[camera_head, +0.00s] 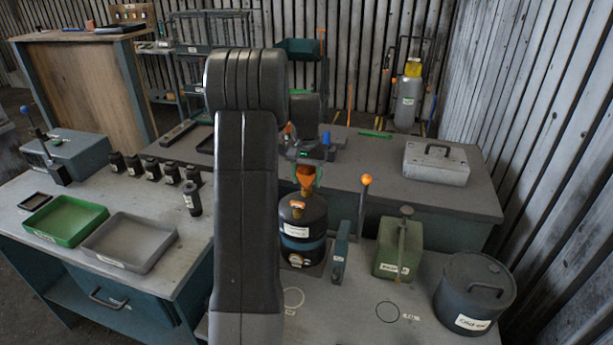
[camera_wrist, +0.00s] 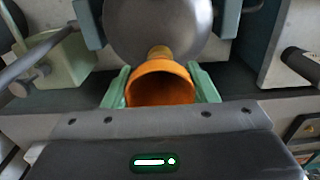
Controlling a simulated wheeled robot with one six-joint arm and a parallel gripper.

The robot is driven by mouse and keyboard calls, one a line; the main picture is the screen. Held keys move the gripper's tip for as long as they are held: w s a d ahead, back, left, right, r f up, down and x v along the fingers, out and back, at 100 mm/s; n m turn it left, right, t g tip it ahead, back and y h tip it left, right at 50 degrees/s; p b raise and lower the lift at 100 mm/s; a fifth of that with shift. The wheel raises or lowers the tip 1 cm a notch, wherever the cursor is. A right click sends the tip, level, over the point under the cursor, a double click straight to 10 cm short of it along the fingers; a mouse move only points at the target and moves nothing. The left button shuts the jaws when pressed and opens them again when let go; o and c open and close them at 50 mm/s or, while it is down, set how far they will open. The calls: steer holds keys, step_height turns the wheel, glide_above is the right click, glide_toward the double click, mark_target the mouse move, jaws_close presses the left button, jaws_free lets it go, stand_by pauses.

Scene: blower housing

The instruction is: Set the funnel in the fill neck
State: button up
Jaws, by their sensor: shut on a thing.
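The orange funnel (camera_head: 306,176) is upright, wide mouth up, just above a round dark tank (camera_head: 317,228) with a blue band and white label. My gripper (camera_wrist: 162,80) is shut on the funnel, its green fingers on either side of the mouth. The funnel also shows in the wrist view (camera_wrist: 160,84), its spout pointing towards a rounded grey surface (camera_wrist: 155,25). A small orange patch (camera_head: 297,206) shows on the tank's upper part. I cannot make out the fill neck, or tell whether the spout is in it or above it.
An orange-knobbed lever (camera_head: 365,182) and a green box-shaped can (camera_head: 400,250) stand right of the tank. A lidded dark pot (camera_head: 475,295) is at front right. A green tray (camera_head: 65,222) and grey tray (camera_head: 130,243) lie left. A grey case (camera_head: 435,165) sits behind.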

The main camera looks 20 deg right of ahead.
steer(key=shift+f, duration=0.15)
stand_by(0.3)
steer(key=shift+f, duration=0.3)
steer(key=shift+f, duration=0.15)
stand_by(0.8)
steer(key=o, duration=0.8)
steer(key=shift+o, duration=0.6)
steer(key=o, duration=0.4)
